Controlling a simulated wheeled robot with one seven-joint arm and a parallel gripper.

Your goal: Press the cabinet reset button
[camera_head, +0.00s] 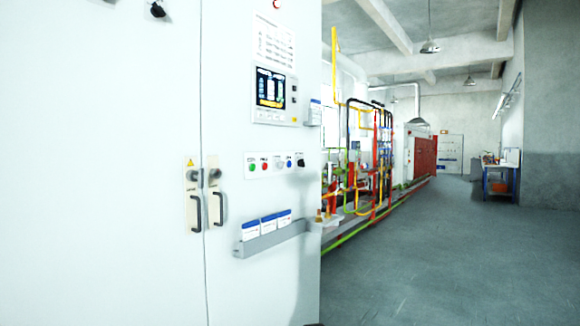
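A tall white cabinet (100,130) fills the left and middle of the head view. A small button panel (275,163) sits on its right door. From left to right it carries a green button (252,167), a red button (265,166), a white or pale button (278,165), a blue button (289,162) and a black knob (300,160). The labels above them are too small to read, so I cannot tell which one is the reset button. My gripper is not in view.
A display screen (271,88) is above the buttons. Door handles (195,212) and a document tray (268,240) stick out from the cabinet. Pipework (372,150) lines the wall beyond. Grey floor (450,260) is open at right, with a blue workbench (500,178) farther back.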

